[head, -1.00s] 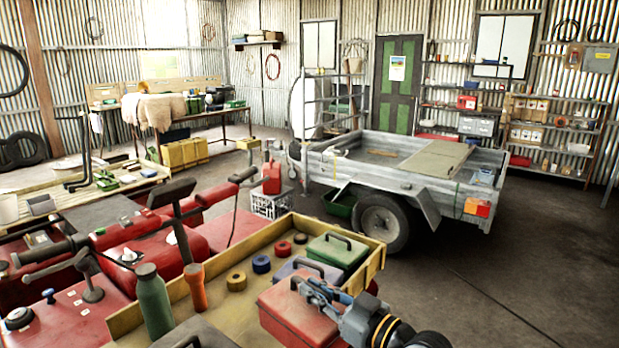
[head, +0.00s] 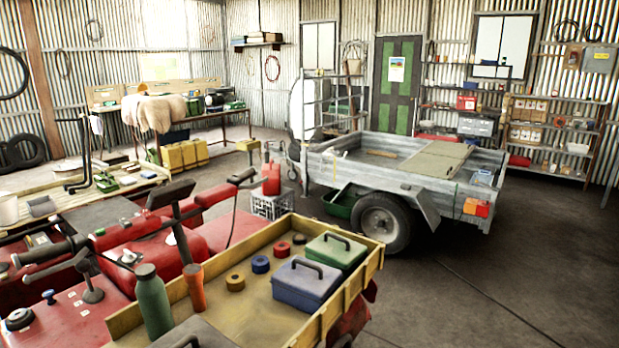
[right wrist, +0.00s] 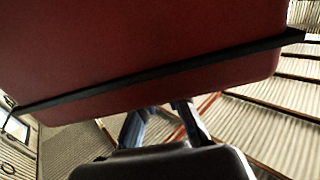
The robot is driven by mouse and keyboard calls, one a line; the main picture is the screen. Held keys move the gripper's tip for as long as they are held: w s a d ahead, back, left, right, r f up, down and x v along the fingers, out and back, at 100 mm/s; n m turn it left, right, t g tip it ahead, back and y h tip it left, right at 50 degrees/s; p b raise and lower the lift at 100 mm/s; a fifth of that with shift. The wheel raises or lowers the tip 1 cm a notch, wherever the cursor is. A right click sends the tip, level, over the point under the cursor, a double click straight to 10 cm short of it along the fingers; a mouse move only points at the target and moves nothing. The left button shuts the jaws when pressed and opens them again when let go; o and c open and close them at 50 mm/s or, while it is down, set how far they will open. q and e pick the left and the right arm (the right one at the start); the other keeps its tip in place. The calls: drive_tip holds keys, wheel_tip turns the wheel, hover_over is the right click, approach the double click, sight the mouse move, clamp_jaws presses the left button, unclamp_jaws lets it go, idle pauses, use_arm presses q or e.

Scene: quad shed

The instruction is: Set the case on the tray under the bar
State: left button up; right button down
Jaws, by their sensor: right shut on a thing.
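A red case (right wrist: 150,50) with a black seam fills the upper part of the right wrist view. My right gripper (right wrist: 160,112) is shut on it; the fingertips are partly hidden at its lower edge. Neither that case nor my right gripper shows in the head view now. A yellowish tray (head: 320,325) with raised wooden sides is at the front of the head view, by the red quad. On it are a blue case (head: 308,288), a green case (head: 336,251) and a grey case at the near edge. I cannot tell which tray and bar are meant. My left gripper is out of view.
A green bottle (head: 154,303), an orange bottle (head: 195,290) and several tape rolls are on the tray's left part. Black handlebars (head: 180,225) rise from the quad behind it. A grey trailer (head: 400,178) stands beyond. The concrete floor (head: 480,280) at right is clear.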

drive_tip(key=s+d+h, duration=0.1)
drive_tip(key=s+d+m, duration=0.1)
drive_tip(key=s+d+h, duration=0.1)
drive_tip(key=shift+s+d+f+h, duration=0.25)
drive_tip(key=shift+s+f+h, duration=0.05)
drive_tip(key=shift+s, duration=0.1)
wheel_tip(320, 180, down, 2)
drive_tip(key=shift+w+a+f+b, duration=0.1)
drive_tip(key=shift+b, duration=1.1)
drive_tip(key=shift+w+f+b, duration=0.1)
drive_tip(key=shift+f+b, duration=0.5)
drive_tip(key=shift+b, duration=0.05)
